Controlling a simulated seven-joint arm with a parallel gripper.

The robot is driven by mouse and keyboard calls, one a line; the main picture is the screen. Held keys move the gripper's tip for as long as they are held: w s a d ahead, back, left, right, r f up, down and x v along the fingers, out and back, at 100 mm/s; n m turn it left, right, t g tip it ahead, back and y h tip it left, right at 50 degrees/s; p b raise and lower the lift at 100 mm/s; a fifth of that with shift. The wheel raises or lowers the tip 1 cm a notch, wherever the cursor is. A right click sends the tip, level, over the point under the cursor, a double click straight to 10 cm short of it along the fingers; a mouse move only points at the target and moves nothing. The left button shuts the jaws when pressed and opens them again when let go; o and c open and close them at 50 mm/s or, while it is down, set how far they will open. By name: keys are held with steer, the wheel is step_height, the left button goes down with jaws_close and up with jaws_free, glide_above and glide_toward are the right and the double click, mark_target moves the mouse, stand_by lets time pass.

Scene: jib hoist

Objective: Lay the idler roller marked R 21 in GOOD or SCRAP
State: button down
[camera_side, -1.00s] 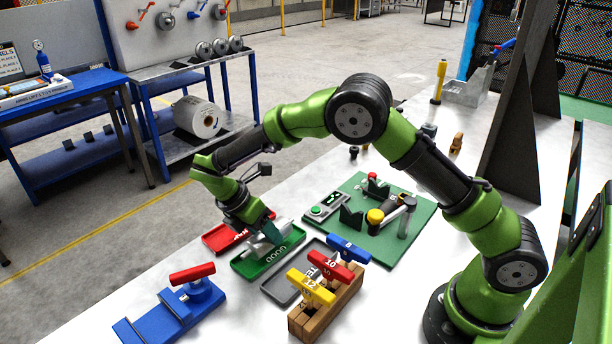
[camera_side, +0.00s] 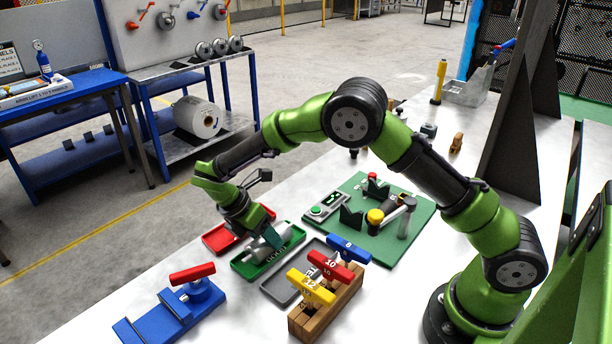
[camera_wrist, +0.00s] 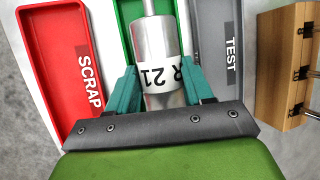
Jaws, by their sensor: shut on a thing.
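The idler roller (camera_wrist: 153,45) is a silver cylinder with a thin shaft and a white band reading R 21, upside down in the wrist view. My gripper (camera_wrist: 157,88) has its teal fingers shut on the two sides of the roller. In the side view the roller (camera_side: 267,246) is at the green GOOD tray (camera_side: 243,267), lying along it; whether it touches the tray floor I cannot tell. The red SCRAP tray (camera_wrist: 32,60) is beside it on the left and is empty where visible. My gripper (camera_side: 262,234) partly hides the roller and both trays in the side view.
The grey TEST tray (camera_side: 281,291) lies on the other side of the green tray. A wooden block (camera_side: 330,308) with coloured T-handles stands close by. A blue fixture (camera_side: 172,315) with a red handle is in front.

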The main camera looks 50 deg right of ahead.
steer(key=shift+c, duration=1.8)
jaws_free()
steer(key=v, duration=1.7)
steer(key=shift+d, duration=0.1)
steer(key=s+d+r+m+t+y, duration=0.3)
steer(key=s+d+m+t, duration=0.2)
steer(key=s+m, duration=0.6)
steer(key=s+d+r+m+t+y, duration=0.3)
steer(key=s+d+m, duration=0.4)
steer(key=s+m, duration=0.4)
steer(key=shift+s+r+t+y, duration=0.3)
steer(key=shift+s+r+t, duration=0.25)
steer(key=shift+s+t, duration=0.5)
